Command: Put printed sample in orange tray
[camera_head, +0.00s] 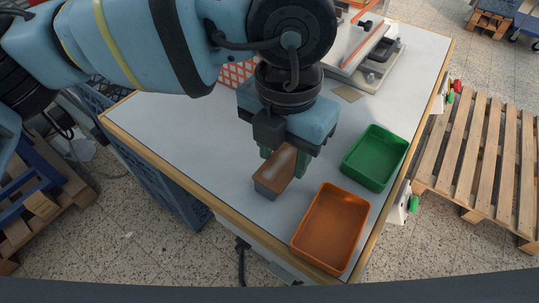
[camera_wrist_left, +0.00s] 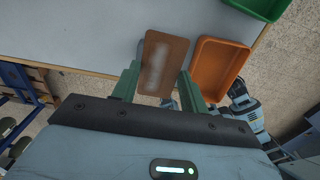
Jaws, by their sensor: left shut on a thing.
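The printed sample (camera_head: 282,170) is a brown block with a pale, shiny patch on top and a greyish lower part. My left gripper (camera_head: 286,166) is shut on it, one green finger on each side. In the left wrist view the sample (camera_wrist_left: 162,65) sits between the two fingers (camera_wrist_left: 158,84). The orange tray (camera_head: 361,212) is empty and stands at the table's front right corner, to the right of the sample. It also shows in the left wrist view (camera_wrist_left: 242,52), right of the sample. My right gripper is not in view.
A green tray (camera_head: 403,146) stands behind the orange one. A press-like device (camera_head: 375,52) and an orange-and-white checkered item (camera_head: 232,74) are farther back. The white table (camera_head: 150,125) is clear at left. Wooden pallets (camera_head: 482,150) lie on the floor at right.

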